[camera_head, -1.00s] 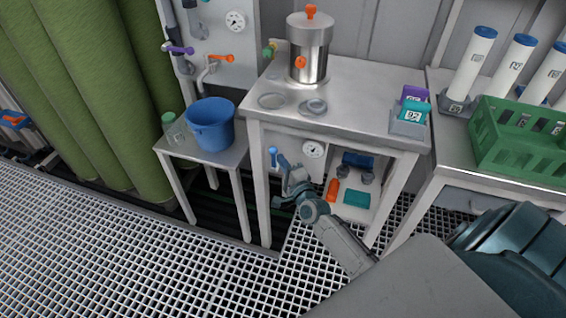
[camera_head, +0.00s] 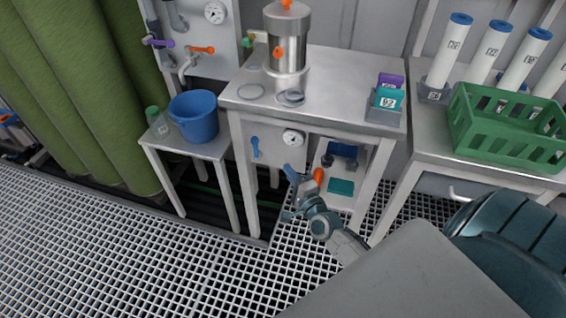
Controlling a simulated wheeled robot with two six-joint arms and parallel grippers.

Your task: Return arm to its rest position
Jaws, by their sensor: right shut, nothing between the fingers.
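My right gripper (camera_head: 292,176) shows near the middle of the view, at the end of my grey-and-teal arm that comes in from the lower right. It is shut and empty. It is in front of the open space under the steel table (camera_head: 345,84), near the blue-handled valve (camera_head: 255,148) and the pressure gauge (camera_head: 292,138), and seems apart from them. My left gripper is not in view.
A steel vessel (camera_head: 287,48) stands on the table, with labelled purple and teal blocks in a holder (camera_head: 386,115). A blue bucket (camera_head: 193,118) and bottle (camera_head: 157,123) stand left. A green crate (camera_head: 500,140) and white tubes (camera_head: 449,50) stand right. Grating floor (camera_head: 110,260) is clear.

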